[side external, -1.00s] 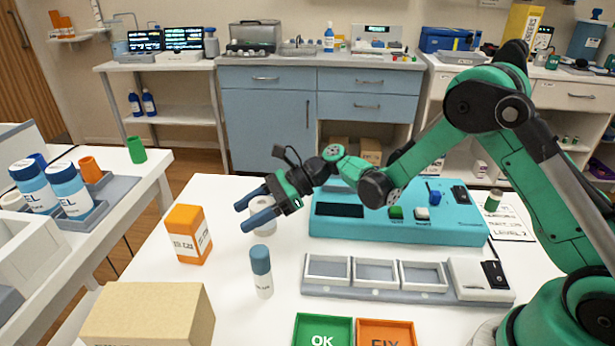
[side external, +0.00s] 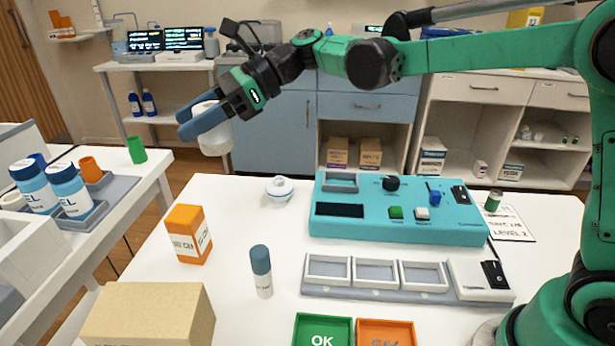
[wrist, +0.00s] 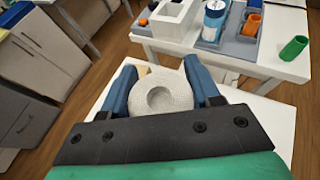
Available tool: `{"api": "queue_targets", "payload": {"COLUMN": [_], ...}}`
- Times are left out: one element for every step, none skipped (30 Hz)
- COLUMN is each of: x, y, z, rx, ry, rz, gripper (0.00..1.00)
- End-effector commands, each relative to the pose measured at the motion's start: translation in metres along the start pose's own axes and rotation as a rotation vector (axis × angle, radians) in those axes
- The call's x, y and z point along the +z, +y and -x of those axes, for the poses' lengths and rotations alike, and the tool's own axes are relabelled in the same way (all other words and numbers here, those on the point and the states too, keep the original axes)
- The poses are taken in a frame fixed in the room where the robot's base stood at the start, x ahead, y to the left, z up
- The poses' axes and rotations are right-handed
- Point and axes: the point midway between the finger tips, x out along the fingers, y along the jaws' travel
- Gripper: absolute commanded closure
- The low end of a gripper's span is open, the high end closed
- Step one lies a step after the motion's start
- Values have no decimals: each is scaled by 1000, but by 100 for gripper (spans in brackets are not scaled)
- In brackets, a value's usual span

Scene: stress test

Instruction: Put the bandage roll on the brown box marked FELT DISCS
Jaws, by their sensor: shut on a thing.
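The white bandage roll (side external: 216,141) is between the blue fingers of my gripper (side external: 186,124), held up in the air above the far left part of the white table. In the wrist view the roll (wrist: 178,92) sits between both fingers (wrist: 160,80), its round hollow facing the camera. A plain brown box (side external: 150,312) stands at the table's front left corner, well below and nearer the camera than the roll. No marking shows on its visible faces. Small brown boxes (side external: 370,153) also stand on a back shelf; their labels are too small to read.
An orange box (side external: 188,234) and a blue-capped white bottle (side external: 261,272) stand near the brown box. A white-and-blue round dish (side external: 279,188) lies behind them. A teal panel (side external: 400,212) and grey tray (side external: 400,285) fill the middle right. A side table (side external: 130,205) is left.

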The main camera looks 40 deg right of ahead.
Motion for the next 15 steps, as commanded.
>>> {"api": "queue_targets", "payload": {"x": [17,26,39,48,56,67,74,82,90,95,100,106,109,112,113], "y": [12,19,28,36,43,53,61,68,77,83,88,94,98,102,104], "z": [-17,-26,-37,-44,-52,-60,-66,-71,-77,-81,-84,-87,-89,-91,-93], "rx": [18,22,28,32,36,41,44,48,51,53,55,56,58,59,59], "ry": [3,5,5,5,5,4,3,1,-1,-3,-4,-7,-8,-9,-11], "rz": [7,10,12,14,16,19,20,23,24,26,27,28,28,29,30], "gripper": [95,95,95,95,95,95,95,95,95,95,95,95,95,95,95]}}
